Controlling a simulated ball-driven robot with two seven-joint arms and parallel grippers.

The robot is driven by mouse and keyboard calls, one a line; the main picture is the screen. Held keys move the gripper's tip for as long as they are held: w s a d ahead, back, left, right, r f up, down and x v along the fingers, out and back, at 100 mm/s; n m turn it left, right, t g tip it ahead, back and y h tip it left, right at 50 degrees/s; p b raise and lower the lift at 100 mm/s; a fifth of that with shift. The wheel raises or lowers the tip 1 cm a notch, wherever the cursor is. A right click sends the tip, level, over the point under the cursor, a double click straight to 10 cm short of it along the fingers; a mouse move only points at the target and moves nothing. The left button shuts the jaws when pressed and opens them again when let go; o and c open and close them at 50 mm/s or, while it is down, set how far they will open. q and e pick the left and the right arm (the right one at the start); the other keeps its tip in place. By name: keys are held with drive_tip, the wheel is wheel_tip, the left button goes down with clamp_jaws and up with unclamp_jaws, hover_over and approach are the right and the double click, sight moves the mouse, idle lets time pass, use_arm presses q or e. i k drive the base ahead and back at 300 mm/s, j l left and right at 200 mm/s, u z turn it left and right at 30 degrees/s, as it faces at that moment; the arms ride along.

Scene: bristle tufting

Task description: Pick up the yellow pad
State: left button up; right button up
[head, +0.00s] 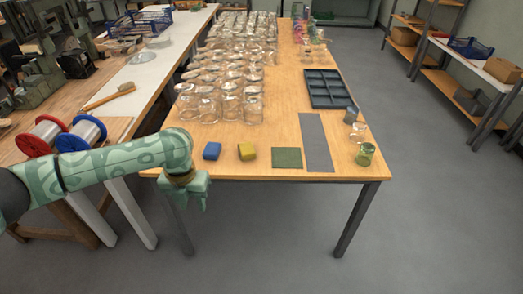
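The yellow pad (247,152) is a small block lying on the wooden table (228,170) near its front edge. It sits between a blue pad (212,151) on its left and a flat green square (287,158) on its right. My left gripper (193,204) hangs at the table's front left corner, pointing down, to the left of and nearer than the yellow pad, and apart from it. I cannot tell whether its fingers are open. My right gripper is not in view.
Many clear glasses (230,103) fill the table's left side behind the pads. A grey strip (316,142), a dark compartment tray (329,88) and a green glass (365,154) stand to the right. Wire spools (82,134) sit on the left bench.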

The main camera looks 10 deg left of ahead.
sight(247, 151)
drive_tip(key=i+j+z, duration=0.1)
drive_tip(key=z, duration=0.4)
drive_tip(key=j+z, duration=0.25)
drive_tip(key=z, duration=0.25)
drive_tip(key=j+z, duration=0.2)
drive_tip(key=z, duration=0.3)
drive_tip(key=j+z, duration=0.15)
drive_tip(key=j, duration=0.35)
drive_tip(key=j+z, duration=0.2)
drive_tip(key=j, duration=0.25)
drive_tip(key=k+j+z, duration=0.15)
drive_tip(key=j, duration=0.3)
drive_tip(key=j+z, duration=0.2)
drive_tip(key=j, duration=0.3)
drive_tip(key=k+j, duration=0.15)
drive_tip(key=j, duration=0.2)
drive_tip(key=k+j, duration=0.15)
drive_tip(key=j, duration=0.25)
